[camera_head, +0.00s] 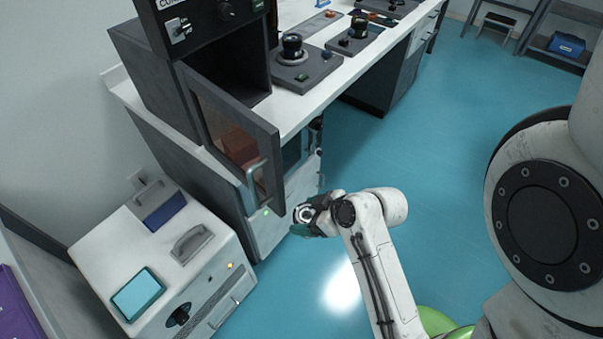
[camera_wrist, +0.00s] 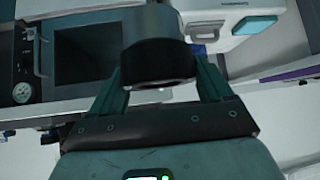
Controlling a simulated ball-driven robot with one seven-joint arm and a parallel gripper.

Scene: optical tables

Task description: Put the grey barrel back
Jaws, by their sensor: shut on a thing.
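My gripper (camera_head: 312,218) is in front of the open cabinet, over the floor. It is shut on a barrel (camera_wrist: 155,45), which shows in the wrist view as a short dark cylinder with a lighter grey part above. The barrel sits between both fingers of my gripper (camera_wrist: 158,82). In the head view only a small round end with a pale ring shows at the gripper, and the rest is hidden.
Dark-topped round mounts stand on a near plate (camera_head: 300,75) and a farther plate (camera_head: 352,45) on the white bench (camera_head: 325,88). The cabinet's glazed door (camera_head: 228,128) hangs open. A white instrument box (camera_head: 215,262) stands at lower left. Blue floor (camera_head: 430,130) is clear to the right.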

